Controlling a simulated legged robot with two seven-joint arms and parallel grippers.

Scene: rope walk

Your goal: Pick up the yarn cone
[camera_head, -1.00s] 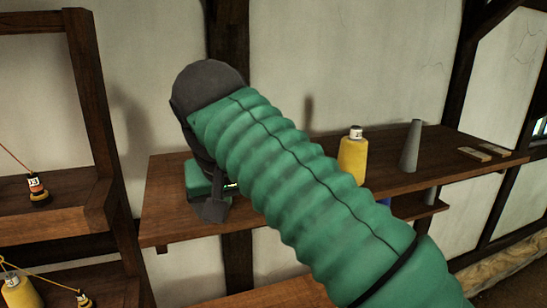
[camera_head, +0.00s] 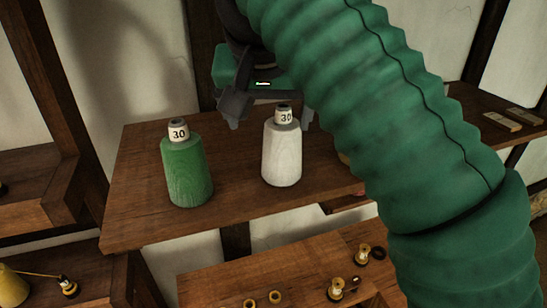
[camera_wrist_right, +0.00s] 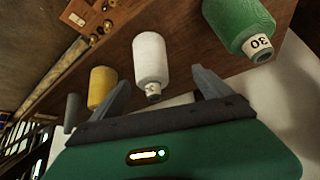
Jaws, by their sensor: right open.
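A white yarn cone (camera_head: 282,155) stands upright on the wooden shelf, with a "30" label at its top. A green yarn cone (camera_head: 186,170), also marked 30, stands to its left. My right gripper (camera_head: 268,122) is open around or just behind the top of the white cone. In the right wrist view the open fingers (camera_wrist_right: 161,90) lie either side of the white cone's labelled tip (camera_wrist_right: 152,90); contact cannot be told. A yellow cone (camera_wrist_right: 102,88) stands beside one finger there; my arm mostly hides it in the head view. My left gripper is not in view.
The shelf (camera_head: 130,215) carries the cones, and small flat blocks (camera_head: 515,118) lie at its right end. A grey cone (camera_wrist_right: 72,112) stands past the yellow one. A lower shelf (camera_head: 220,285) holds several small spools. A wooden rack stands at the left.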

